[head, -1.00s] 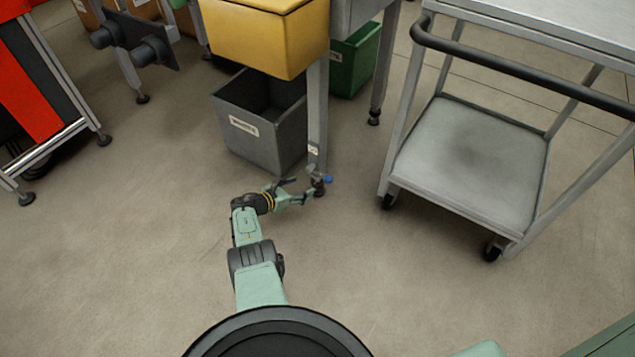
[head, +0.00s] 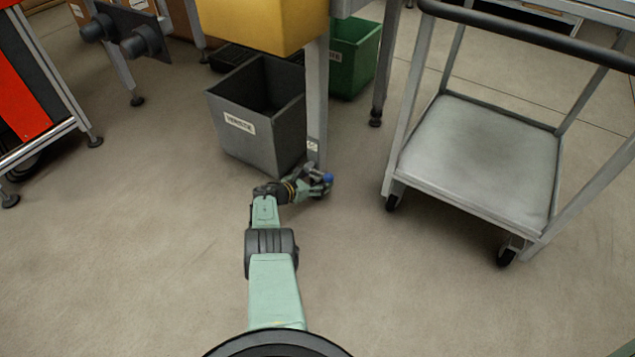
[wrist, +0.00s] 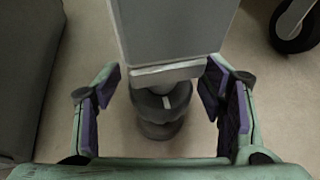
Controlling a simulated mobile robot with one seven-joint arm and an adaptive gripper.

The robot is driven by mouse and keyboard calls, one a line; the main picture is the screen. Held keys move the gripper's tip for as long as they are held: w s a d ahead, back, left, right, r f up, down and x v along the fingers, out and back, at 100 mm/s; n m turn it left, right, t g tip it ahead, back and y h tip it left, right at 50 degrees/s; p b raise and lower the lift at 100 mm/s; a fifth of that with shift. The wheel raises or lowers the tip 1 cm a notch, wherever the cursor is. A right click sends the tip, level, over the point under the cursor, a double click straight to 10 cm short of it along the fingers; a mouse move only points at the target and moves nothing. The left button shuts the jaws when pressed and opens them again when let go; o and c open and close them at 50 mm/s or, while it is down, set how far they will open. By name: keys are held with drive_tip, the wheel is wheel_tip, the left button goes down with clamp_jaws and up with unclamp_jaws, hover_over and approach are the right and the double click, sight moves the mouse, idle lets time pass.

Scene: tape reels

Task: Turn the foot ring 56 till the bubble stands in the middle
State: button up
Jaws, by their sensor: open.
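In the wrist view, the dark foot ring (wrist: 160,102) sits under the grey table leg (wrist: 172,35). A pale mark shows on the ring, and a round foot pad shows below it. In the head view, my gripper (head: 322,183) is low at the bottom of the leg (head: 316,100) and hides most of the foot. A small blue thing (head: 328,177) shows at my gripper. I cannot make out the bubble in either view.
A grey bin (head: 250,145) stands close on the left of the leg. A trolley (head: 480,150) stands on the right, and one of its wheels (wrist: 296,22) shows in the wrist view. A green bin (head: 352,60) is behind. The floor in front is clear.

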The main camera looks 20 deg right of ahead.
drive_tip(key=shift+c, duration=0.3)
drive_tip(key=c, duration=1.1)
drive_tip(key=shift+d+r+n+t+p, duration=0.15)
drive_tip(key=shift+r+n+t+p, duration=0.2)
drive_tip(key=shift+p, duration=0.4)
drive_tip(key=n+t+y+p, duration=0.1)
drive_tip(key=p, duration=0.2)
drive_tip(key=shift+s+t, duration=0.1)
drive_tip(key=shift+t, duration=0.15)
drive_tip(key=shift+d+f+n+t+y+p, duration=0.1)
drive_tip(key=shift+f+n+t+y+p, duration=0.05)
drive_tip(key=shift+n+t+y+p, duration=0.75)
drive_tip(key=shift+a+f+n+t, duration=0.2)
drive_tip(key=shift+n+t, duration=0.1)
drive_tip(key=shift+n, duration=0.35)
